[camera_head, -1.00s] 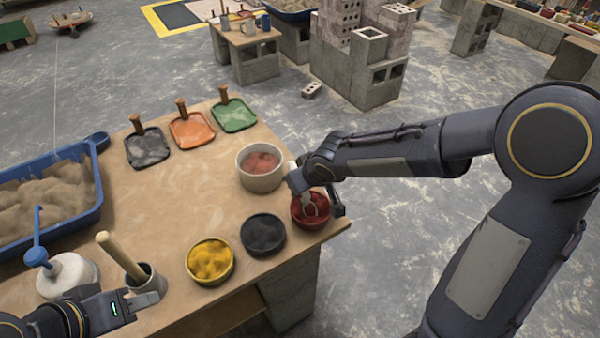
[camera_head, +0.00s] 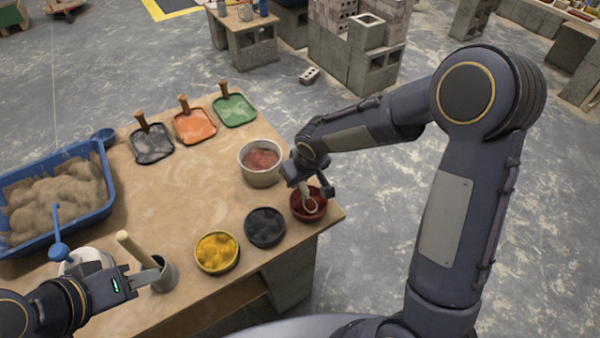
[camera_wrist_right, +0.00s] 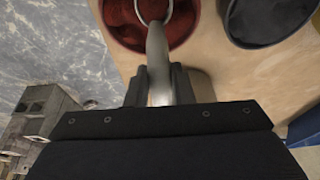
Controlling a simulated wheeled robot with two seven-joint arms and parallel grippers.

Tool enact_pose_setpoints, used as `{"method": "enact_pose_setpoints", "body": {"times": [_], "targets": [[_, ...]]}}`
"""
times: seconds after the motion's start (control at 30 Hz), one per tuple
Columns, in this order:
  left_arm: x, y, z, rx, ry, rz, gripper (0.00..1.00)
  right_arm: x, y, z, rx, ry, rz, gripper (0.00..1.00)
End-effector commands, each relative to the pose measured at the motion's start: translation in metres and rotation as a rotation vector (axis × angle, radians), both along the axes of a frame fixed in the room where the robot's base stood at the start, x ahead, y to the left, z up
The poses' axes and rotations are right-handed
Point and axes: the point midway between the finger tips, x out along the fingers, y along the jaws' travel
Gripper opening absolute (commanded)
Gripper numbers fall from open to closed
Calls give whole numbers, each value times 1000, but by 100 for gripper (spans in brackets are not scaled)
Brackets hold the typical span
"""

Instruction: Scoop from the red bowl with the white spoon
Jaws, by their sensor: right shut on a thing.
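The red bowl (camera_head: 296,209) stands at the right corner of the wooden table, with dark red material inside. It also shows at the top of the right wrist view (camera_wrist_right: 125,28). My right gripper (camera_head: 314,187) is just above the bowl, shut on the white spoon (camera_head: 307,195). In the right wrist view the spoon's pale handle (camera_wrist_right: 158,65) runs from between the fingers to a ring-shaped end over the red material. Whether the end touches it I cannot tell. My left gripper (camera_head: 146,279) is at the table's near edge, beside a grey cup; its finger gap is unclear.
A black bowl (camera_head: 265,230) and a yellow one (camera_head: 217,254) stand left of the red bowl. A white tub (camera_head: 260,176) is close behind my right gripper. The grey cup (camera_head: 166,276) holds a wooden handle. A blue sand tray (camera_head: 106,185) is at left. The table's middle is clear.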

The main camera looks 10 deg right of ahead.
Motion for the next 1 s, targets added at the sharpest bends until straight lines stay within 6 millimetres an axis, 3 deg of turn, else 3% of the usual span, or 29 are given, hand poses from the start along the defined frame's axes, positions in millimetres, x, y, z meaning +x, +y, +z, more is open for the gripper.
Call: {"method": "enact_pose_setpoints", "body": {"times": [1.0], "targets": [[0, 0, 75, 0, 0, 0, 36, 11, 4, 2, -107, 298, -1, 0]]}}
